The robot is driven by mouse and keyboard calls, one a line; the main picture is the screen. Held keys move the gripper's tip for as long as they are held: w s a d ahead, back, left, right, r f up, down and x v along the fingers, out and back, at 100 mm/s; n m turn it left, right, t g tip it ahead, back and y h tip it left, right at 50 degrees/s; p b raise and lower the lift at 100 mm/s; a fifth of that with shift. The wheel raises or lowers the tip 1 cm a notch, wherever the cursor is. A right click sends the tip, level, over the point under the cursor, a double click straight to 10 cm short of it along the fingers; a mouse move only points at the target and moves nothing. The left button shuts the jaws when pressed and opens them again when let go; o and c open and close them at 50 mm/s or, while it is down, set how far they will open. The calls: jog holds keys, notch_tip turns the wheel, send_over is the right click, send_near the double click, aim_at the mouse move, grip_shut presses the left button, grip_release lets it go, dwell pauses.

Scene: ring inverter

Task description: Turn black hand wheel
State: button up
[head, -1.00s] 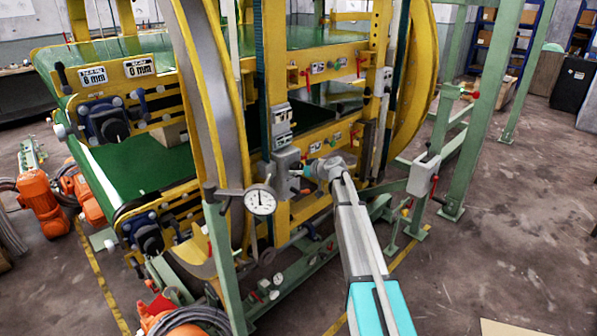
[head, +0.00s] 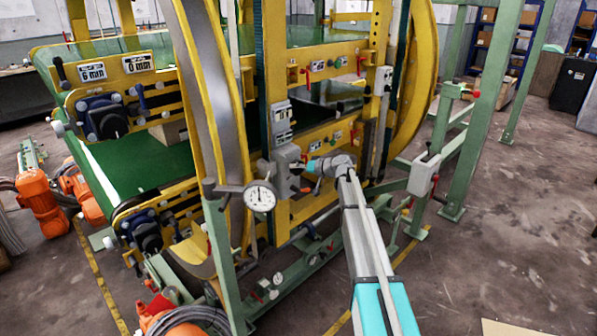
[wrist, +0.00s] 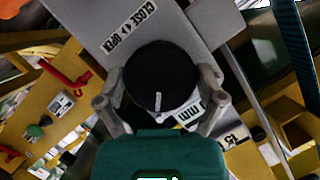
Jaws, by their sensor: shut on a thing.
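The black hand wheel (wrist: 162,75) fills the middle of the wrist view, round and dark, with a short white mark near its lower middle. A label reading CLOSE and OPEN with arrows (wrist: 130,28) lies beside it on a grey housing (wrist: 195,25). My gripper (wrist: 160,108) has one grey finger at each side of the wheel and is shut on it. In the head view my gripper (head: 311,168) reaches the grey control box (head: 287,158) on the yellow frame. The wheel itself cannot be made out there.
A round dial gauge (head: 259,197) stands left of my gripper. A large yellow-edged ring (head: 215,95) rises behind it. A green post with a grey box (head: 424,176) stands to the right. Open floor (head: 480,255) lies at the lower right.

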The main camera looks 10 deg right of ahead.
jog(key=shift+f+m+y+b, duration=0.15)
jog(key=shift+m+y+b, duration=0.65)
jog(key=shift+m, duration=0.4)
jog(key=shift+m+y+b, duration=0.3)
jog(key=shift+m, duration=0.4)
jog(key=o, duration=0.8)
jog(key=shift+o, duration=0.2)
jog(key=shift+r, duration=0.2)
